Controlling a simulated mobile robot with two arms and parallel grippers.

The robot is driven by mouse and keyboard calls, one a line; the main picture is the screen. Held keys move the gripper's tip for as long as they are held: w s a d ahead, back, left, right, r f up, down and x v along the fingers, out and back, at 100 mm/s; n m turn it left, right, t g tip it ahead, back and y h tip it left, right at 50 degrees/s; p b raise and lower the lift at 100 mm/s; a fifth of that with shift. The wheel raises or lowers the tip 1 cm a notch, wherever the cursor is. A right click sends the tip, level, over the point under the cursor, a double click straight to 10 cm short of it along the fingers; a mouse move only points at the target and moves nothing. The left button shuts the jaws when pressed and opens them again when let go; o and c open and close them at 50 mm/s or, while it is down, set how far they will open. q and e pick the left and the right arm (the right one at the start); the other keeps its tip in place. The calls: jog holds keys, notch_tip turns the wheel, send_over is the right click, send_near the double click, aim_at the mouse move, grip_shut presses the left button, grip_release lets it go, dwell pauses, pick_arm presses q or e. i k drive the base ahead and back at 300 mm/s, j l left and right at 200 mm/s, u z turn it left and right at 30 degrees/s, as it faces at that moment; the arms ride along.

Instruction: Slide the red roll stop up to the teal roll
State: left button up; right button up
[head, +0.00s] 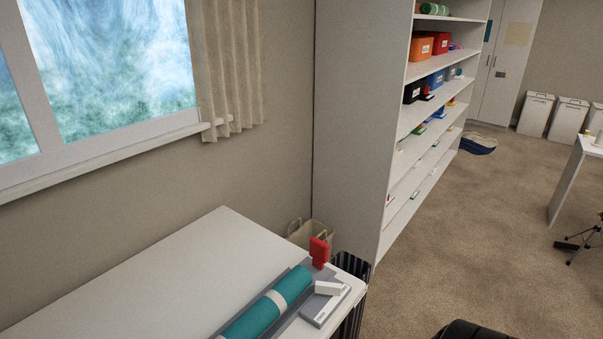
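The teal roll (246,322) lies on a grey board on the white table, with a pale band (278,302) around it. Its near end is cut off by the bottom edge of the head view. The red roll stop (319,250) stands upright just beyond the far end of the roll, near the table's far right corner. Neither of my grippers is in view.
A white block (328,288) and a grey labelled piece (325,308) lie right of the roll. The white tabletop (190,265) left of it is bare. A dark slatted bin (350,267) and a beige bag (297,230) stand beyond the table, near tall shelves (360,120).

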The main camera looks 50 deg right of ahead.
aim_at(318, 250)
jog(key=z, duration=1.6)
